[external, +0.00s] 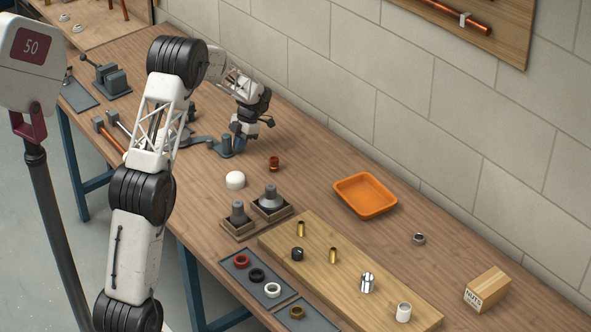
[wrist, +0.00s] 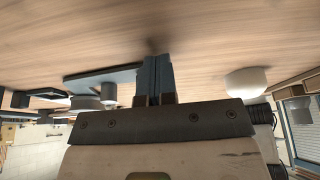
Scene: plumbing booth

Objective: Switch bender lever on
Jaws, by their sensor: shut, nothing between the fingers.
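The bender (external: 186,131) stands on the wooden workbench, partly hidden behind my arm in the external view. Its blue-grey lever (external: 203,140) reaches right to an upright grey post (external: 226,147). My gripper (external: 240,147) points down right beside this post, low over the bench; I cannot tell whether they touch. In the wrist view my gripper (wrist: 155,80) has its fingers together with nothing between them. A flat blue-grey part, seemingly of the bender (wrist: 105,78), shows just left of the fingers there.
A white dome (external: 235,180) and a copper fitting (external: 274,163) stand near my gripper; the dome also shows in the wrist view (wrist: 247,82). An orange tray (external: 365,196) lies farther right. A vice (external: 110,78) stands behind left. The block wall borders the bench.

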